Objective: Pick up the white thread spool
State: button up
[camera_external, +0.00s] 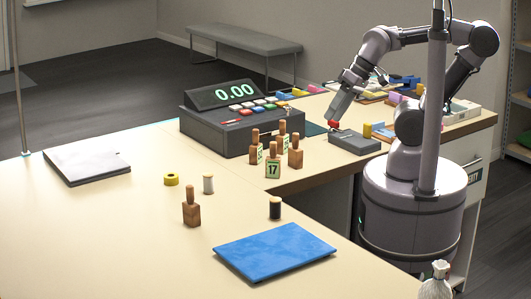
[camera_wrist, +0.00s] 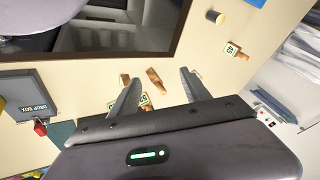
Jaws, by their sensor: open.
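Wooden stamps (camera_wrist: 140,88) show beyond the fingers, lower down on the counter.
A dark spool (camera_external: 275,208) and a blue folder (camera_external: 275,250) lie nearer the front. Several stamps (camera_external: 272,165) cluster beside the cash register (camera_external: 238,115). The yellow tape roll (camera_external: 171,179) is beside the white spool. The counter's left front is clear.

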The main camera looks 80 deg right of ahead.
jog(key=w+a+r+n+g+p, duration=0.1)
jog(key=w+r+p, duration=0.2)
jog(key=w+r, duration=0.35)
jog(key=n+g+h+p, duration=0.25)
jog(key=n+p, duration=0.35)
jog(key=p, duration=0.3)
send_over(210, 174)
jog(key=s, duration=0.2)
jog(key=s+x, duration=0.2)
jog(key=x, duration=0.6)
jog(key=shift+g+y, duration=0.35)
jog(key=shift+g, duration=0.1)
jog(key=f+b, duration=0.1)
jog(key=f, duration=0.3)
jog(key=w+f+b, duration=0.1)
jog(key=f, duration=0.3)
jog(key=w+f+b, duration=0.1)
jog(key=f, duration=0.3)
jog(key=shift+f, duration=0.3)
jog(key=f, duration=0.2)
jog(key=f+b, duration=0.1)
jog(key=f, duration=0.2)
jog(key=shift+w+a+f+b, duration=0.1)
jog(key=shift+w+f+b, duration=0.2)
jog(key=shift+w+f, duration=0.1)
jog(key=shift+r, duration=0.15)
jog(key=c, duration=0.3)
grip_shut()
